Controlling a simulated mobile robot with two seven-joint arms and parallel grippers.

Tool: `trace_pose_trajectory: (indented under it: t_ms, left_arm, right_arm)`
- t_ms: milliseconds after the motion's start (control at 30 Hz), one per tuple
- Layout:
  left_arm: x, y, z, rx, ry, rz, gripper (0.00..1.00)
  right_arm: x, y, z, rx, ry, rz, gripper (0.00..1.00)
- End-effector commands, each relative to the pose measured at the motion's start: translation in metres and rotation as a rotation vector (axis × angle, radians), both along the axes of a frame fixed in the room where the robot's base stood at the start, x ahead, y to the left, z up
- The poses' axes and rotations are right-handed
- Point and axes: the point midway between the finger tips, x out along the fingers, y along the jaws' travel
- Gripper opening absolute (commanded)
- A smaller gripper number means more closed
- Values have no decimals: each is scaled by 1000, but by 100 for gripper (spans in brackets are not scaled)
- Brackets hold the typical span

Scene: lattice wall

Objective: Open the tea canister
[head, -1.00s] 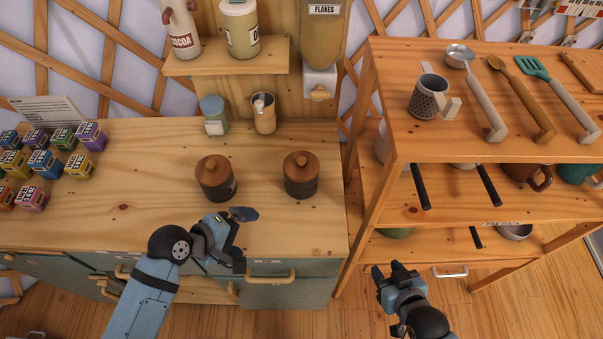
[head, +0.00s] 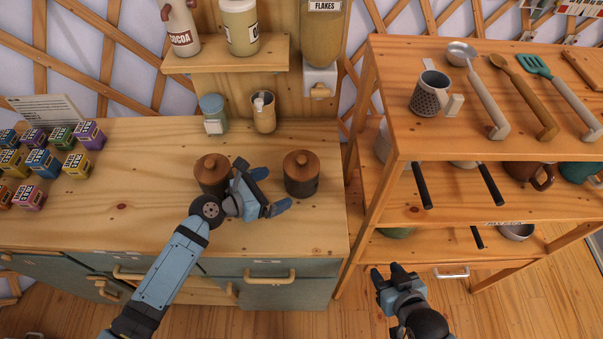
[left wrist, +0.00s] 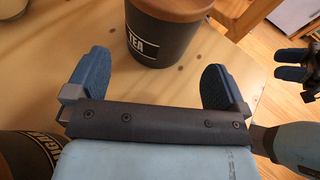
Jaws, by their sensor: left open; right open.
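The tea canister (head: 301,181) is dark with a wooden lid, upright on the counter. In the left wrist view its TEA label (left wrist: 143,47) faces me, and its wooden lid (left wrist: 172,7) is on, partly cut off by the top edge. My left gripper (head: 273,188) is open and empty, just left of the canister, its fingers pointing towards it. In the left wrist view the fingers are spread, with the canister beyond and between them, apart from it. My right gripper (head: 388,270) is open and empty, low in front of the shelf rack.
A similar lidded canister (head: 211,168) stands close behind my left gripper, partly hidden by it. A jar (head: 213,115) and a cup (head: 264,113) stand at the back. Colourful boxes (head: 44,162) fill the counter's left. The shelf rack (head: 385,140) stands to the right.

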Motion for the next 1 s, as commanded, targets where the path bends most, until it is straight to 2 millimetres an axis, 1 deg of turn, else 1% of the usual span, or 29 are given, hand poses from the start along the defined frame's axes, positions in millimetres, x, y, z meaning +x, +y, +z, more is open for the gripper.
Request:
trace_pose_trajectory:
  t_ms: [33, 267, 300, 500, 700, 967, 1000]
  left_arm:
    - [5, -6, -5, -1, -3, -1, 100]
    - [23, -34, -15, 0, -3, -2, 100]
    - [26, -38, -12, 0, -2, -2, 100]
    - [38, -55, -20, 2, -2, -1, 100]
    - [42, -62, -23, 2, -2, -1, 100]
    - [42, -62, -23, 3, -3, -1, 100]
    - [42, -62, -23, 3, -3, -1, 95]
  right_arm:
    - [0, 1, -6, 2, 0, 1, 43]
    - [0, 5, -21, 6, 5, 10, 43]
    - [0, 6, -16, 6, 6, 12, 43]
    - [1, 6, -13, 6, 0, 13, 43]
    - [1, 4, -13, 4, -2, 10, 43]
    - [1, 1, -15, 0, 1, 7, 43]
    - [1, 1, -15, 0, 1, 7, 43]
